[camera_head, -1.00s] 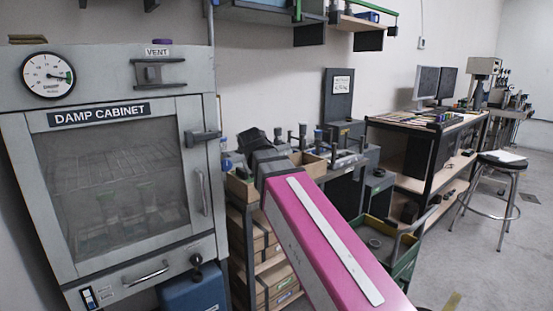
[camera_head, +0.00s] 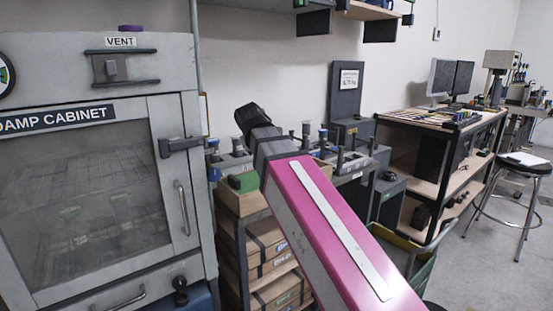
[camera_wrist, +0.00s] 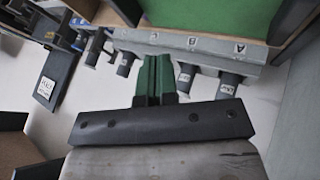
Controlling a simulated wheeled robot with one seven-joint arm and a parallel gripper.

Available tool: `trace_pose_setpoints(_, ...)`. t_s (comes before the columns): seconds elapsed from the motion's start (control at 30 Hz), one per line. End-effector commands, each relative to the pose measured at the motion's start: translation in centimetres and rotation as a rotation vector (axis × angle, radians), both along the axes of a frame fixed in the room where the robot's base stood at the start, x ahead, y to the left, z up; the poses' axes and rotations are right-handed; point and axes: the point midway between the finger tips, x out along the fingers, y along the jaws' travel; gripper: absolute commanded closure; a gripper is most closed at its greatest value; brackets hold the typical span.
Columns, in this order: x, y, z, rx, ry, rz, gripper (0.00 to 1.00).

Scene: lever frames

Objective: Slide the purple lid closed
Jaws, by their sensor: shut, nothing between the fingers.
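A small purple lid (camera_head: 131,28) sits on top of the grey damp cabinet (camera_head: 180,70), behind the VENT label. It is seen nearly edge-on, so I cannot tell what opening lies under it or how far it covers it. My pink arm reaches forward, right of the cabinet, and ends in a dark wrist; its fingers cannot be made out in the head view. In the wrist view my gripper (camera_wrist: 155,60) shows two green fingers shut together with nothing between them. It is apart from the lid, which is not seen in the wrist view.
A vent latch (camera_head: 122,67) and a door catch (camera_head: 181,145) stick out from the cabinet front. A bench with clamps and a green-topped box (camera_head: 243,182) stands beyond my arm. Wall shelves (camera_head: 375,12) hang above. In the wrist view, a lettered rack (camera_wrist: 190,45) lies beyond the fingers.

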Motion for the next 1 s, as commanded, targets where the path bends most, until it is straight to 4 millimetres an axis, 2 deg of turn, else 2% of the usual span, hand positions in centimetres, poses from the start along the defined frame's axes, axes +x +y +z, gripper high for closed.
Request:
trace_pose_setpoints(0.27,1.2,-0.4,-1.7,0.000,0.002,-0.002,1.00)
trace_pose_setpoints(0.8,5.9,-1.8,-8.2,-0.001,0.002,-0.001,1.00)
trace_pose_setpoints(1.0,7.3,-4.1,-8.0,0.001,0.000,-0.002,1.00)
